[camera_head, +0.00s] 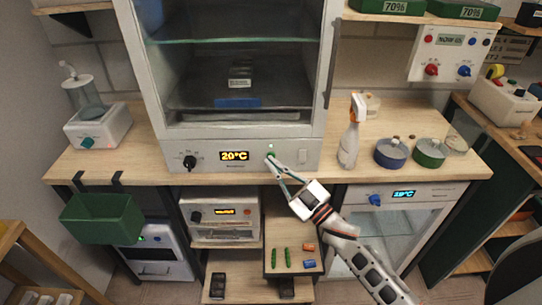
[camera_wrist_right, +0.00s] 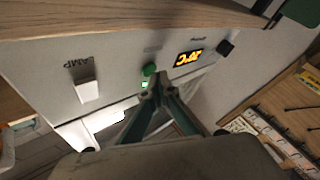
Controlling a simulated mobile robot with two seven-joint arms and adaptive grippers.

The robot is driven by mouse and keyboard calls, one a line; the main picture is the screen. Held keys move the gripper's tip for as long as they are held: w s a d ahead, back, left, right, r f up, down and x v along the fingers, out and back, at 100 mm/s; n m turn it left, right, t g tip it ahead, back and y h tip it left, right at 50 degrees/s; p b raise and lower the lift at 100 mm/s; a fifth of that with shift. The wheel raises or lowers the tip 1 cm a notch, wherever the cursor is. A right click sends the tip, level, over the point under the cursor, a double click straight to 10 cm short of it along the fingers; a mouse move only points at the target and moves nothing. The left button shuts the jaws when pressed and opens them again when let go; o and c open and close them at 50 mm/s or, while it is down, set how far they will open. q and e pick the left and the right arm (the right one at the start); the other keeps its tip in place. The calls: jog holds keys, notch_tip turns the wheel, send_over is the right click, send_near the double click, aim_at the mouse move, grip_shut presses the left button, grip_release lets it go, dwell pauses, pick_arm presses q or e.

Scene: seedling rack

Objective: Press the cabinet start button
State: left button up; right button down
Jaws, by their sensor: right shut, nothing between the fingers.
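The cabinet (camera_head: 297,155) stands on the bench with a glass front and a control panel along its bottom. On the panel the green start button (camera_head: 269,156) sits right of the orange 20°C display (camera_head: 234,156), with a small lit green lamp (camera_head: 270,146) just above it. My right gripper (camera_head: 271,161) is shut and empty, its fingertips at the button and partly covering it. In the wrist view the green button (camera_wrist_right: 149,69) shows right beside the fingertips (camera_wrist_right: 160,78); I cannot tell whether they touch. My left gripper is not in view.
A black knob (camera_head: 190,161) is at the panel's left and a white lamp switch (camera_wrist_right: 85,90) is on its other side. A spray bottle (camera_head: 349,140) and round blue (camera_head: 391,154) and green (camera_head: 429,153) dishes stand right. A green bin (camera_head: 100,221) hangs at the bench's left front.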

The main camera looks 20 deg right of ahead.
jog(key=shift+s+a, duration=0.1)
jog(key=shift+s, duration=0.3)
jog(key=s, duration=0.2)
jog(key=s+a+p, duration=0.1)
jog(key=s, duration=0.1)
jog(key=shift+s+a+p, duration=0.2)
jog(key=shift+s+p, duration=0.1)
jog(key=shift+s, duration=0.1)
jog(key=shift+f, duration=0.1)
dwell(0.6)
jog(key=s+d+f+m+g+h, duration=0.3)
jog(key=s+f+m+g+h, duration=0.3)
jog(key=s+f, duration=1.3)
notch_tip(320, 180, down, 4)
jog(key=shift+s+d+f+m+g+h, duration=0.1)
jog(key=shift+s+d+m+g+h, duration=0.3)
jog(key=shift+g, duration=0.7)
